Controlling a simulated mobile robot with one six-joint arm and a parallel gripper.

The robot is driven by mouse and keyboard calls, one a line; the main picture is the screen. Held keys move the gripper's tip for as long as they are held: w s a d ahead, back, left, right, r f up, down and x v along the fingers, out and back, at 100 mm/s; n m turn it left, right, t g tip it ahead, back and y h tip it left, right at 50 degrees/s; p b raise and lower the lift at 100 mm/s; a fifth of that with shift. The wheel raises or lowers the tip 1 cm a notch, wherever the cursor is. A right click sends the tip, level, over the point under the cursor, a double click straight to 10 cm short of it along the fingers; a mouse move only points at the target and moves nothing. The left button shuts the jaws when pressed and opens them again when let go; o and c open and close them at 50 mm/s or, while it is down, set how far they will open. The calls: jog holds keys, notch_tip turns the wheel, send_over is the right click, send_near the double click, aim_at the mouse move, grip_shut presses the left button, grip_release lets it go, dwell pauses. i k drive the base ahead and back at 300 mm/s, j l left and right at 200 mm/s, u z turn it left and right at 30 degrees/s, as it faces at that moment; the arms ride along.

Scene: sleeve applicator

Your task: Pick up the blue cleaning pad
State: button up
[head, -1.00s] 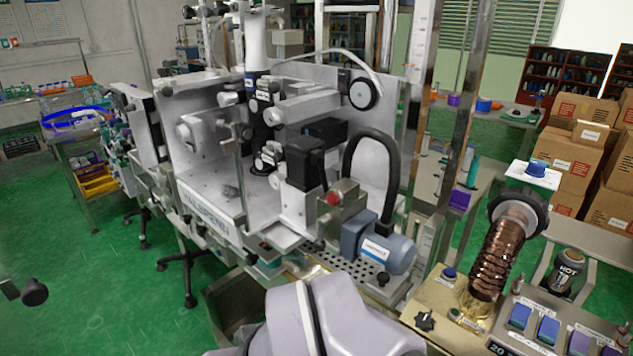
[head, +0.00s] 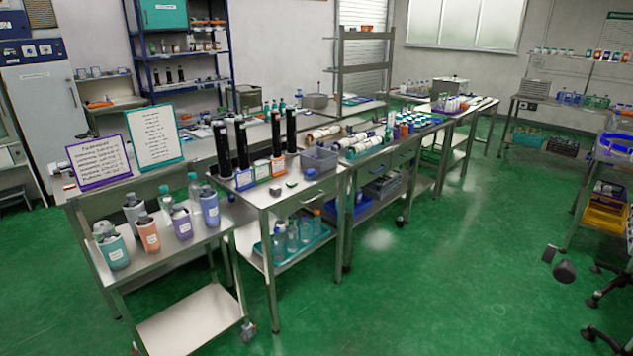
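I cannot make out a blue cleaning pad for certain in the head view. Several small blue items are in sight, but they are too small or unclear to tell as a pad. Small dark and greenish pieces lie on the front of the middle steel table (head: 272,201), near a grey bin (head: 320,161). My gripper is not in view, so its state and any hold are hidden.
A steel cart (head: 160,257) with several bottles stands at left front. Tall black cylinders (head: 242,147) stand on the middle table. More benches run back to the right. Green floor (head: 430,270) is open at centre right. A dark knob-like object (head: 563,271) and chair parts (head: 603,304) are at right.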

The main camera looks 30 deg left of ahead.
aim_at(310, 173)
jog(key=u, duration=1.25)
jog(key=i+l+u, duration=0.3)
jog(key=i, duration=0.7)
jog(key=i+l+u, duration=0.35)
jog(key=i+l, duration=0.35)
jog(key=i, duration=0.25)
jog(key=i+l+u, duration=0.3)
jog(key=i+l, duration=0.55)
jog(key=i+l+u, duration=0.3)
jog(key=i+l, duration=0.45)
jog(key=l, duration=0.3)
